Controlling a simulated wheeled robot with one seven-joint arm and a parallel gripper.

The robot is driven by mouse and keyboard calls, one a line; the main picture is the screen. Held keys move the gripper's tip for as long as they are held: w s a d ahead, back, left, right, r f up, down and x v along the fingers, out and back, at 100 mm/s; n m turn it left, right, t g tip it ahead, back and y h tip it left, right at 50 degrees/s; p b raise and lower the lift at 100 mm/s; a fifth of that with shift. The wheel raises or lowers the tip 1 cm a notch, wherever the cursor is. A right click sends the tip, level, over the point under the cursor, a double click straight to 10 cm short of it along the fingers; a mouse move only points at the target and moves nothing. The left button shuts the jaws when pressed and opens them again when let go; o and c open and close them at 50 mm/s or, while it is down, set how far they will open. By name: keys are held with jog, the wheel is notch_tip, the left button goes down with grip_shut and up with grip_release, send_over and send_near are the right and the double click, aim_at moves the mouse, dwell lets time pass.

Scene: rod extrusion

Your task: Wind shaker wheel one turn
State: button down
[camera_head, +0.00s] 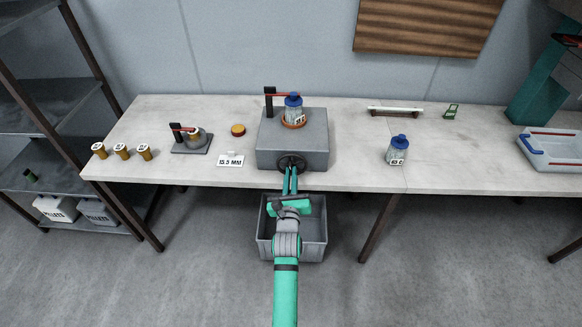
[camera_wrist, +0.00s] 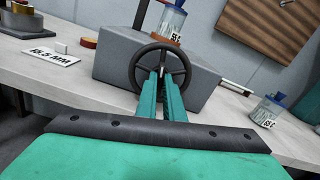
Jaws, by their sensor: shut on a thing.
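The shaker is a grey box (camera_head: 310,148) on the table, with a dark spoked wheel (camera_head: 291,163) on its front face. The wheel also shows large in the wrist view (camera_wrist: 150,56). A blue-capped clear jar (camera_head: 293,108) stands upright in an orange ring on top of the box, beside a dark post with a red arm (camera_head: 280,93). My gripper (camera_head: 290,172) reaches up to the wheel from the front. Its two green fingers (camera_wrist: 161,90) are close together at the wheel's lower middle, shut on part of it. The exact contact is hidden by the fingertips.
A second blue-capped jar (camera_head: 397,151) stands to the right. A grey bin (camera_head: 317,240) sits under my arm. The table front right of the box is clear.

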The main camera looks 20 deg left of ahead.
jog(key=shift+m, duration=0.3)
dwell(0.5)
jog(key=c, duration=1.8)
grip_release()
